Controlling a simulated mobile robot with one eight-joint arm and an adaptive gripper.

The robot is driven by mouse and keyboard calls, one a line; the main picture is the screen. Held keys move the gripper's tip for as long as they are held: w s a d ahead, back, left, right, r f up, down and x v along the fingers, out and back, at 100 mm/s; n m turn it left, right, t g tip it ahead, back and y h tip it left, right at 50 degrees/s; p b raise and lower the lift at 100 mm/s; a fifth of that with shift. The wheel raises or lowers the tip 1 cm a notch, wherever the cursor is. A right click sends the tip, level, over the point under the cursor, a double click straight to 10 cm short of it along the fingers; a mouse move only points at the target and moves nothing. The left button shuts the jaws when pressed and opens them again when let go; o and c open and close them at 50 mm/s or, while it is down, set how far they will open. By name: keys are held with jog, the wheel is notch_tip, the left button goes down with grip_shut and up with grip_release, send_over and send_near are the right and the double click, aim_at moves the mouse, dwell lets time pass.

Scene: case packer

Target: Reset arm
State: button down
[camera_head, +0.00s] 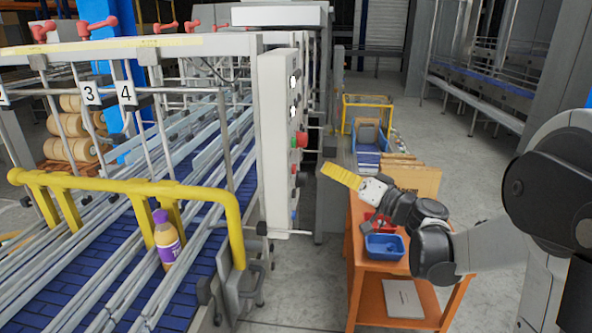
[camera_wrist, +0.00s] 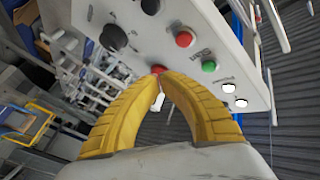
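My gripper (camera_head: 341,176) has yellow ribbed fingers and is held out in front of the control panel, above the orange cart. In the wrist view its two fingers (camera_wrist: 160,73) converge and their tips meet or nearly meet, with nothing seen held between them. My arm reaches in from the right of the head view. The control panel (camera_head: 281,150) is a tall pale box with red, green and black buttons. In the wrist view the panel (camera_wrist: 217,20) lies beyond the fingertips, with a red button (camera_wrist: 184,39) and a green button (camera_wrist: 208,66). I cannot tell whether the fingertips touch it.
An orange cart (camera_head: 366,285) with a blue bin (camera_head: 384,247) stands below my arm. A yellow guard rail (camera_head: 120,187) crosses the conveyor at left, where a purple-and-orange bottle (camera_head: 166,240) stands. Grey floor (camera_head: 462,165) is open behind the cart.

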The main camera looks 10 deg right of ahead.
jog(key=s+a+f+g+h+b, duration=0.3)
jog(key=s+a+f+g+b, duration=0.45)
jog(key=s+f, duration=0.5)
jog(key=s+d+f+h+b, duration=0.2)
jog(key=s+f+h+b, duration=0.2)
jog(key=s+f, duration=0.4)
jog(key=s+d+f+g+h+b, duration=0.1)
jog(key=s+d+f+h+b, duration=0.2)
jog(key=s+f, duration=0.5)
jog(key=shift+s+f+h+b, duration=0.2)
jog(key=shift+s+h+b, duration=0.35)
jog(key=shift+s, duration=0.3)
